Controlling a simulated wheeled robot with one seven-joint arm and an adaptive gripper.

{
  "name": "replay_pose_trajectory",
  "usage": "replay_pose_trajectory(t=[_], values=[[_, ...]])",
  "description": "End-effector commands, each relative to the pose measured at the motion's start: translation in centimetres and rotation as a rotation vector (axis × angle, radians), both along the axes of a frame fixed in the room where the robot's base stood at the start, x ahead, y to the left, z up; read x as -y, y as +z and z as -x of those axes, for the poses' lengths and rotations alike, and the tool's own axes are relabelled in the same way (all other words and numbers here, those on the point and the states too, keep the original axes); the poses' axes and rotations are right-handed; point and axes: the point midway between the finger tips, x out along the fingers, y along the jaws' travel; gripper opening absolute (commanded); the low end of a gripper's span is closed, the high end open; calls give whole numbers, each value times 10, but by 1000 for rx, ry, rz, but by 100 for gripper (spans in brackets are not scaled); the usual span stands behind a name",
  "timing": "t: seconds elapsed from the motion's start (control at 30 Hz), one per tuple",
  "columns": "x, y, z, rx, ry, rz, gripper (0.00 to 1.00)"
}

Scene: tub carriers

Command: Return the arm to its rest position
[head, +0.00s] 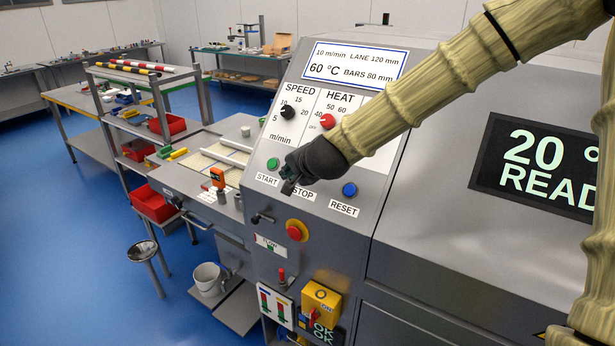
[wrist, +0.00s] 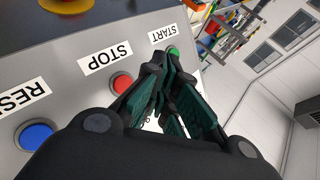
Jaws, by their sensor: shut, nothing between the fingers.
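My gripper (head: 289,184) is shut and empty at the end of my arm, in front of the machine's sloping control panel (head: 375,150). In the head view it covers the stop button, just right of the green start button (head: 273,164) and left of the blue reset button (head: 349,189). In the wrist view my gripper (wrist: 165,100) points towards the start button (wrist: 173,52), with the red stop button (wrist: 121,84) beside its fingers and the blue reset button (wrist: 36,135) at the lower left. I cannot tell whether the fingers touch the panel.
A red emergency knob (head: 296,230) and a yellow switch box (head: 321,303) stick out below the panel. A dark display (head: 545,165) is at right. A bench with red bins (head: 153,203) stands at left. The blue floor (head: 60,250) there is clear.

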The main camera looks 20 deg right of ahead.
Motion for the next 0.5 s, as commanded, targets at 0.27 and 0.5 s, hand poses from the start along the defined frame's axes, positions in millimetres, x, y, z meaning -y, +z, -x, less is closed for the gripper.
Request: replay_pose_trajectory(t=[0.27, 0.5], values=[[0, 0, 0, 0, 0, 0, 0], [0, -20, 4, -20, 12, 23, 0]])
